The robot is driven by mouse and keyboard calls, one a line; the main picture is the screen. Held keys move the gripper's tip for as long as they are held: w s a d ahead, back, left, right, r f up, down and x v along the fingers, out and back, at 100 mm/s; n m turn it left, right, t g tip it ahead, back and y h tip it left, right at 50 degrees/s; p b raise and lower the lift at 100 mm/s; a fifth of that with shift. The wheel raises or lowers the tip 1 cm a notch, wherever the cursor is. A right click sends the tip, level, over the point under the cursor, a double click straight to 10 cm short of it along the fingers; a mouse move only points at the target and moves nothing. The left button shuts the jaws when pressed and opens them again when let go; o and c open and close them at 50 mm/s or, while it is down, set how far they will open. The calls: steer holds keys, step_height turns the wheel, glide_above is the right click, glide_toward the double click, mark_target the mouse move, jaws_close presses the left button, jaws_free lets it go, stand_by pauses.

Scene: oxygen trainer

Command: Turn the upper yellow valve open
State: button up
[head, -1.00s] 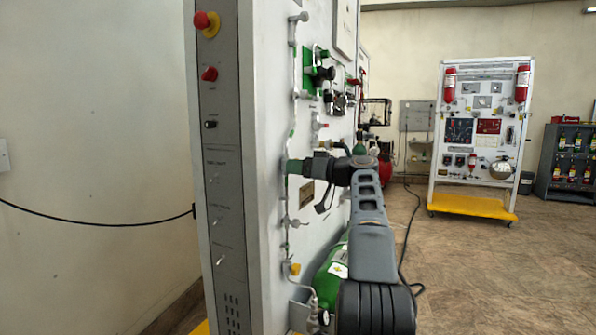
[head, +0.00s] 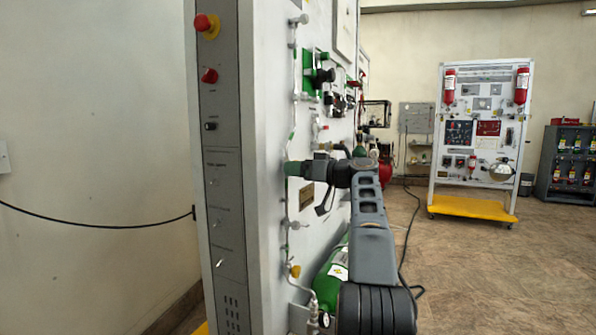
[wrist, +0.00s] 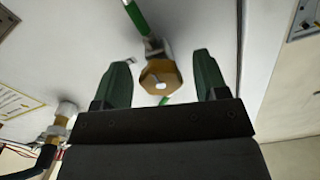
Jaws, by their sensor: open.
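The upper yellow valve (wrist: 160,75) shows in the wrist view as a yellow-brown hexagonal knob with a pale centre, on a pipe with green sections. My gripper (wrist: 160,62) is open, with one dark green finger to the left of the knob and one to the right. Visible gaps separate both fingers from the knob. In the head view my gripper (head: 294,168) is at the panel's side face, and it hides the upper valve there. A lower yellow valve (head: 295,271) shows farther down the same pipe line.
The panel (head: 268,150) stands close on the left. A brass fitting (wrist: 66,110) sticks out at the left of the wrist view. A green cylinder (head: 330,279) stands low beside the panel. The floor to the right (head: 480,270) is clear.

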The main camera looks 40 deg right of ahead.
steer(key=p+v, duration=0.1)
steer(key=v, duration=1.2)
steer(key=shift+s+d+p, duration=0.2)
steer(key=shift+s+p, duration=0.1)
